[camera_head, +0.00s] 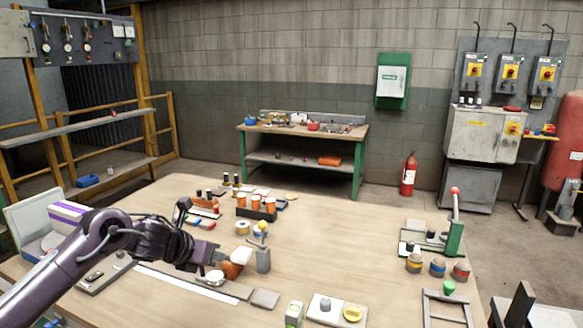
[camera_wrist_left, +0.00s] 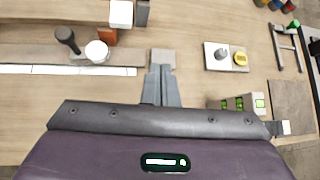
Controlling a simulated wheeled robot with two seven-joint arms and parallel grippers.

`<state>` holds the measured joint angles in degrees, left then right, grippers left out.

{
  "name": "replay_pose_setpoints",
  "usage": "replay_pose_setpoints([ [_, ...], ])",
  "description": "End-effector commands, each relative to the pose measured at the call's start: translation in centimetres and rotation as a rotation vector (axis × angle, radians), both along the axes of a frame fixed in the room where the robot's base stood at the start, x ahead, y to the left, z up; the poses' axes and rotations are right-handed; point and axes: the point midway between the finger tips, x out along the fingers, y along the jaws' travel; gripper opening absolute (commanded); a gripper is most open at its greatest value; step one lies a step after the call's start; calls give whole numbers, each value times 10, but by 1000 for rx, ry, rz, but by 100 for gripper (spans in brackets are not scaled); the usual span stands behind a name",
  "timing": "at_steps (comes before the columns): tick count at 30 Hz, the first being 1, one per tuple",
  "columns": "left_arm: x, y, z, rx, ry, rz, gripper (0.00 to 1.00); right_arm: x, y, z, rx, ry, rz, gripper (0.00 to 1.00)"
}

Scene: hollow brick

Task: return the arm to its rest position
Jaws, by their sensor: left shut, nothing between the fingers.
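My left arm (camera_head: 95,248) reaches in from the lower left, raised above the wooden table (camera_head: 345,225). Its dark gripper (camera_head: 190,256) is over the left part of the table, and its fingertips are hard to make out there. In the left wrist view the two grey fingers (camera_wrist_left: 162,86) are together with nothing between them. My right gripper cannot be made out in either view.
An orange piece (camera_head: 230,269) and a grey upright block (camera_head: 263,261) stand near the left gripper. A long white strip (camera_head: 185,285) lies below it. A green lever press (camera_head: 455,235) and a grey frame (camera_head: 447,309) are at the right. The table's middle is clear.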

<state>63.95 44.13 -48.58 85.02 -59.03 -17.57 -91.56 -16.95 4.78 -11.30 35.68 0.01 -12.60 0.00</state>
Motion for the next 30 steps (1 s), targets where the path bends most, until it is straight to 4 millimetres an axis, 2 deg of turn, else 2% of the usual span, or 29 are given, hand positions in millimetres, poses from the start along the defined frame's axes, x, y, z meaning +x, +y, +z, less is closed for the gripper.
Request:
replay_pose_setpoints([
  [1,-4,-12,-11,-30,12,18,0,0,-2,0,-2,0,0,36],
  [8,-29,-68,-48,-239,80,180,0,-4,-2,0,-2,5,1,36],
  [12,-61,-106,-73,-474,175,382,0,-5,-1,-1,-2,7,1,36],
  [16,-96,-122,-91,-740,300,658,0,-5,1,0,1,7,1,36],
  [20,-134,-115,-107,-999,443,992,0,-6,5,0,6,8,2,36],
  [24,-182,-87,-128,-1253,590,1417,0,-6,9,0,11,9,1,36],
  [30,-245,-43,-154,-1473,697,1940,0,-6,9,0,10,8,2,36],
])
